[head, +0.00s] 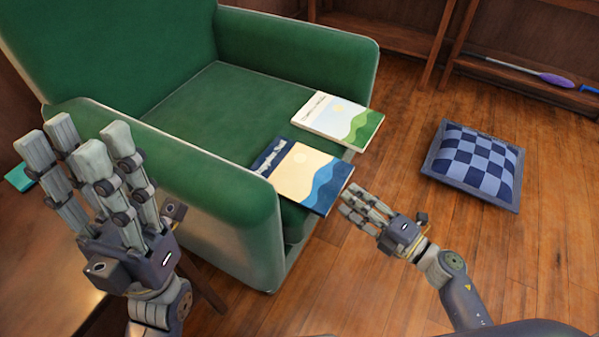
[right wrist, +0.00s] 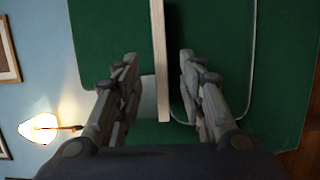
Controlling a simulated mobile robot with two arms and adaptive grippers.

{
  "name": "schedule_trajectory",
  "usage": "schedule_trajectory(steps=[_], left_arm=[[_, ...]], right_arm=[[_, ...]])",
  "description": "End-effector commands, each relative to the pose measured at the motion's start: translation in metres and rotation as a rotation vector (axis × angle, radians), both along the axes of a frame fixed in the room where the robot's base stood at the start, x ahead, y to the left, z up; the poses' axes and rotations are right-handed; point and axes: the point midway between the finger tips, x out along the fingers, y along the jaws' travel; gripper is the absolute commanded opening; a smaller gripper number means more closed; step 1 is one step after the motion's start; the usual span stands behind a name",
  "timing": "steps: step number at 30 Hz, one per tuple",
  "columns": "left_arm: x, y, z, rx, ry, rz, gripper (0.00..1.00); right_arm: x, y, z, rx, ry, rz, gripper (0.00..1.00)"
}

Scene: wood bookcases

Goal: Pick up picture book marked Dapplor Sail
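The picture book marked Dapplor Sail (head: 305,175) lies flat on the green armchair seat, its near right corner over the front edge. Its cover has a dark blue title band, a cream field and blue waves. My right gripper (head: 352,204) is at that corner, in front of the seat. In the right wrist view, the book's pale edge (right wrist: 160,60) runs between the two finger sets of the right gripper (right wrist: 158,85), with gaps on both sides. The right gripper is open. My left gripper (head: 77,150) is open and empty, raised left of the armchair.
The green armchair (head: 190,110) has an armrest between my left gripper and the book. A second book (head: 338,118) with green hills lies just behind. A checkered cushion (head: 474,160) lies on the wood floor at right. A low shelf (head: 520,72) holds a purple-headed item.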

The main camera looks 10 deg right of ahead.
Motion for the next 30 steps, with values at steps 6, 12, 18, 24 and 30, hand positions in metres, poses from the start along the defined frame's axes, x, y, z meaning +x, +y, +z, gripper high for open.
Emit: schedule_trajectory(steps=[6, 12, 18, 24, 30], left_arm=[[0.0, 0.0, -0.016, 0.0, 0.001, 0.0, 0.4], [0.001, -0.001, -0.016, 0.003, -0.003, -0.001, 0.4], [0.001, -0.001, -0.013, 0.003, -0.013, 0.0, 0.4], [0.001, -0.001, -0.012, 0.002, -0.012, 0.0, 0.4], [0.001, 0.0, -0.012, 0.002, -0.012, 0.0, 0.4]], right_arm=[[0.03, 0.011, -0.004, 0.0, -0.004, 0.0, 0.37], [0.044, 0.024, -0.001, 0.002, -0.001, -0.001, 0.37], [0.044, 0.025, -0.001, 0.001, 0.001, -0.001, 0.37], [0.044, 0.024, -0.001, 0.0, 0.0, -0.001, 0.0], [0.044, 0.024, -0.001, 0.001, -0.002, -0.001, 0.0]])
